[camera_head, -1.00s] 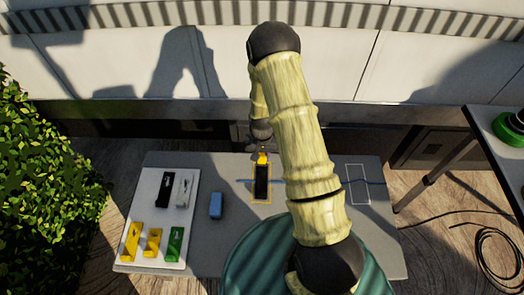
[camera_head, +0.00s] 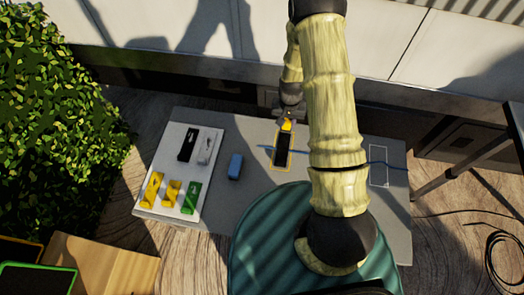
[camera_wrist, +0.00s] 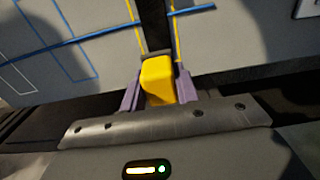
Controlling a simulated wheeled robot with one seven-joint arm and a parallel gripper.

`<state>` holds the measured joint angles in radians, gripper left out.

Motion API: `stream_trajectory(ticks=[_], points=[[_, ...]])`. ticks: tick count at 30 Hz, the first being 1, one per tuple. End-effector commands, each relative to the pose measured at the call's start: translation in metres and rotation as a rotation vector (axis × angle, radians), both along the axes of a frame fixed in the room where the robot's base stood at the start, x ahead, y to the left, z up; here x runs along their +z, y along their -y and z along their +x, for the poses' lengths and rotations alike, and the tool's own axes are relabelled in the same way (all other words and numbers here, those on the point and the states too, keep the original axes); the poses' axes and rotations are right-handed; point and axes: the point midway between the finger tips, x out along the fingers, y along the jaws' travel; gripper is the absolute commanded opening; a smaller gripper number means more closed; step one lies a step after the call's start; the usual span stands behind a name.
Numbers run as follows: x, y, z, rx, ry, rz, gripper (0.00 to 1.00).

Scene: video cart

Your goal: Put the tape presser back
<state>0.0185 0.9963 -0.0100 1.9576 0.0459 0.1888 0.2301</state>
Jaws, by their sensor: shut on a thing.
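A tool with a yellow handle (camera_wrist: 158,78) and a long black part (camera_head: 283,149) is at the middle of the grey table, and I take it to be the tape presser. Its black part appears within a yellow outline (camera_head: 275,160) on the table. My gripper (camera_head: 287,117) is at the tool's far end. In the wrist view, the purple fingers of my gripper (camera_wrist: 158,74) are shut on the yellow handle from both sides. I cannot tell whether the tool touches the table.
A white tray (camera_head: 184,170) at the table's left holds black, white, yellow and green items. A blue block (camera_head: 235,167) stands between tray and tool. A white outline (camera_head: 379,166) at the right is empty. A blue line crosses the table (camera_head: 218,208). A pale wall rises behind.

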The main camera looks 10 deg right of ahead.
Motion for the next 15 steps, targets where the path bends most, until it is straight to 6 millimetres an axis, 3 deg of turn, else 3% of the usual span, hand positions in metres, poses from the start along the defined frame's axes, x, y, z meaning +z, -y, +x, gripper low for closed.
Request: stream_trajectory(ticks=[9, 12, 15], points=[[0.082, -0.009, 0.013, 0.210, 0.009, 0.002, 0.09], [0.103, -0.011, 0.013, 0.270, 0.005, 0.000, 0.09], [0.112, -0.011, 0.012, 0.298, 0.001, 0.000, 0.09]])
